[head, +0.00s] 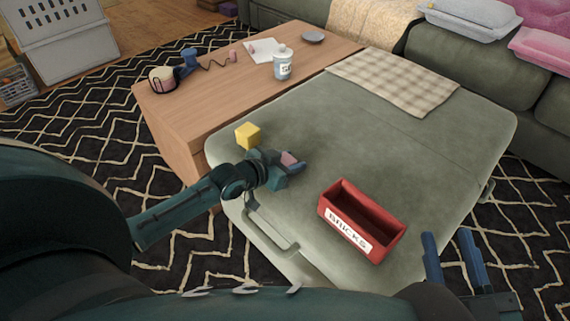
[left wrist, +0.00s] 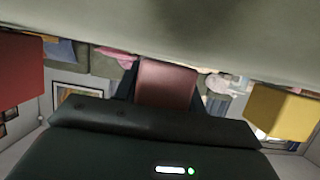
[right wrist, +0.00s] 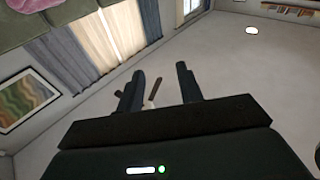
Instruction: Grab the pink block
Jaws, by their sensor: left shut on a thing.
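The pink block (head: 289,159) is between the fingers of my left gripper (head: 290,163), at the left part of the green ottoman (head: 330,128). In the left wrist view the pink block (left wrist: 166,84) fills the space between the fingers, and the gripper is shut on it. The fingers hide part of the block, and I cannot tell whether it touches the ottoman top. My right gripper (head: 455,262) is open and empty at the lower right, off the ottoman's edge. Its two fingers also show apart in the right wrist view (right wrist: 160,88).
A yellow block (head: 248,135) sits behind my left gripper near the ottoman's left edge. A red bricks box (head: 345,237) stands to the right. A checkered cloth (head: 395,82) lies at the back.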

